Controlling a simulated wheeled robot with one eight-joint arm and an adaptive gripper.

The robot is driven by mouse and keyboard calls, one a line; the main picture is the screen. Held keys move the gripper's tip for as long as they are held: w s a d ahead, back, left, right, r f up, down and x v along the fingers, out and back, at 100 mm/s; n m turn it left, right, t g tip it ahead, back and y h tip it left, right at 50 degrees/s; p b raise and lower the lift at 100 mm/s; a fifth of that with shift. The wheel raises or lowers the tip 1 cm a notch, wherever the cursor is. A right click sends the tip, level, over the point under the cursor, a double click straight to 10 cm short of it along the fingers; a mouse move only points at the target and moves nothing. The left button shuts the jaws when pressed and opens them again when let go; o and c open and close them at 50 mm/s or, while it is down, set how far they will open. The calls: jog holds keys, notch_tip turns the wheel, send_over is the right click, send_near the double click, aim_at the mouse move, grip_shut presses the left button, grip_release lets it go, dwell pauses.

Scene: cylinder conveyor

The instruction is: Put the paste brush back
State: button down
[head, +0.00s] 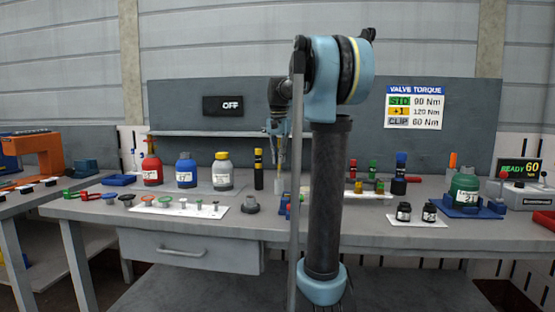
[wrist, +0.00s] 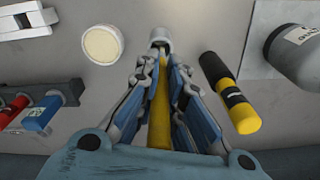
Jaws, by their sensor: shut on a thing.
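My gripper (wrist: 161,60) is shut on a slim yellow-handled thing, which I take to be the paste brush (wrist: 159,105). In the wrist view it lies between the fingers, with a pale grey end at the fingertips. In the head view my gripper (head: 276,126) points down over the bench, and the brush (head: 281,158) hangs below it. A pale piece shows at its lower end; I cannot tell whether it touches the bench. A round cream-topped thing (wrist: 103,44) stands close by in the wrist view; I cannot tell whether it is a paste pot.
A yellow-and-black cylinder (wrist: 230,92) stands close beside the fingers, also in the head view (head: 258,169). A grey bottle (head: 223,171) is farther left. A rack with red and blue pieces (wrist: 40,115) is on the wrist view's left. My arm hides part of the bench (head: 230,230).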

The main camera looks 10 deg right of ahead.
aim_at(279, 169)
jog(key=shift+f, duration=3.35)
jog(key=c, duration=1.6)
grip_release()
jog(key=shift+c, duration=0.2)
jog(key=shift+r, duration=0.1)
jog(key=shift+r, duration=2.9)
jog(key=shift+s, duration=0.1)
